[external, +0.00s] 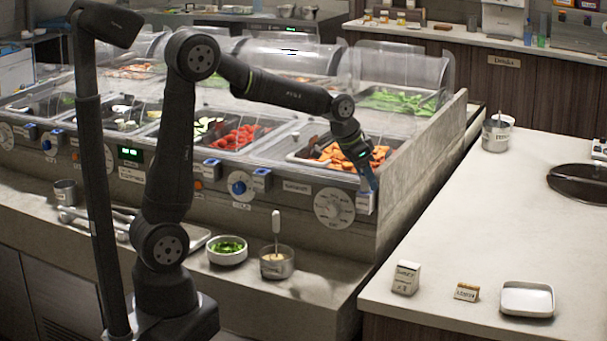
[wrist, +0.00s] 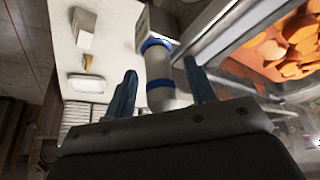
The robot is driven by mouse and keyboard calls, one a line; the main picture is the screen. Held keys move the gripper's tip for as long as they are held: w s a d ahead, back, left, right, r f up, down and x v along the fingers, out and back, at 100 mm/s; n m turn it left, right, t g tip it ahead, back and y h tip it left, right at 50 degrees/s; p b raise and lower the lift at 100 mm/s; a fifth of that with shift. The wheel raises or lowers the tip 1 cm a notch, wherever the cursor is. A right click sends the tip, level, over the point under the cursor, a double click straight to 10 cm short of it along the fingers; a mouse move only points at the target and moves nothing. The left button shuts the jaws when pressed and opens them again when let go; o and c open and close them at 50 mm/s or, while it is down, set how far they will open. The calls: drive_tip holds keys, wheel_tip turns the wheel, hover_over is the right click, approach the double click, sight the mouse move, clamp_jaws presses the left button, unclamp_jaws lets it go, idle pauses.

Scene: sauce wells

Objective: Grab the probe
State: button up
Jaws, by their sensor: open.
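A pale grey cylinder with blue bands, which looks like the probe (wrist: 160,72), stands between the two blue fingers of my gripper (wrist: 159,68) in the wrist view. Its far end meets a grey box-shaped holder (wrist: 156,22). My fingers are open, one on each side of it, and I cannot tell whether either touches it. In the external view my gripper (external: 372,180) points down at the right end of the counter front, just above a small labelled holder (external: 366,202). The probe itself is too small or hidden to make out there.
Pans of orange pieces (external: 352,158) and red pieces (external: 238,137) lie behind the counter's front edge.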

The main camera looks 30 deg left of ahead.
drive_tip(key=c, duration=1.1)
